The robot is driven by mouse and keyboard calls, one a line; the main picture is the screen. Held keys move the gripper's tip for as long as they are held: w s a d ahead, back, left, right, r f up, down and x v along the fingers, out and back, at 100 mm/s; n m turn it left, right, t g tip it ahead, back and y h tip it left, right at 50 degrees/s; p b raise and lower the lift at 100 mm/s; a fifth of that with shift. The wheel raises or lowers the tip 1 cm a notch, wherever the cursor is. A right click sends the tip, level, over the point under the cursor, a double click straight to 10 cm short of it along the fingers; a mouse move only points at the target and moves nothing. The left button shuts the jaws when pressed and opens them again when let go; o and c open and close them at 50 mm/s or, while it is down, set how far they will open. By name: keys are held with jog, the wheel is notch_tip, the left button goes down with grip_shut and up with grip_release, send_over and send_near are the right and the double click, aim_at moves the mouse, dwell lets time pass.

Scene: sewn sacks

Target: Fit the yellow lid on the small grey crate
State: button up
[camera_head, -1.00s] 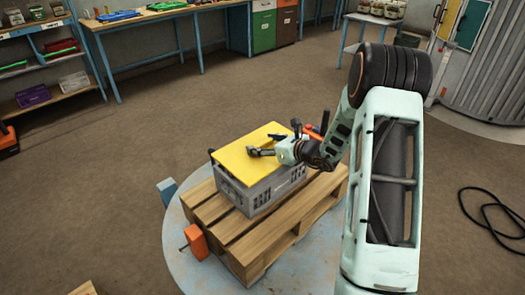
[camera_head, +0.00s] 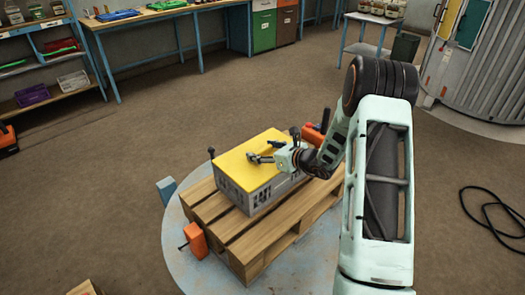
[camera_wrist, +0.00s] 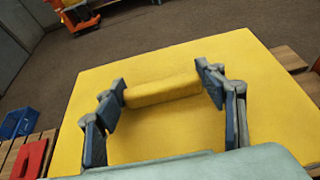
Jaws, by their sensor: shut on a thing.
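The yellow lid (camera_head: 240,163) lies flat over the top of the small grey crate (camera_head: 268,192), its edges about in line with the crate's walls. Whether it is fully seated all round I cannot tell. My gripper (camera_head: 263,157) is above the lid, reaching in from the right. In the wrist view, my gripper (camera_wrist: 164,84) has its two fingers at the ends of the raised yellow bar on the lid (camera_wrist: 165,90) and is shut on it. The lid's plate (camera_wrist: 160,62) fills most of that view and hides the crate.
The crate stands on a wooden pallet (camera_head: 222,228) on a round table (camera_head: 182,250). An orange clamp (camera_head: 196,241) and a blue block (camera_head: 167,189) are at the left edge. Another orange thing (camera_head: 312,136) is behind the crate. Dark upright pieces stand near the crate's corners.

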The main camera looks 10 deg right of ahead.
jog(key=shift+f, duration=0.2)
jog(key=o, duration=1.3)
jog(key=shift+c, duration=0.2)
jog(key=shift+r, duration=0.1)
jog(key=shift+r+p, duration=0.8)
jog(key=shift+p, duration=0.1)
jog(key=v, duration=1.2)
jog(key=shift+f+b, duration=0.2)
jog(key=shift+b, duration=0.2)
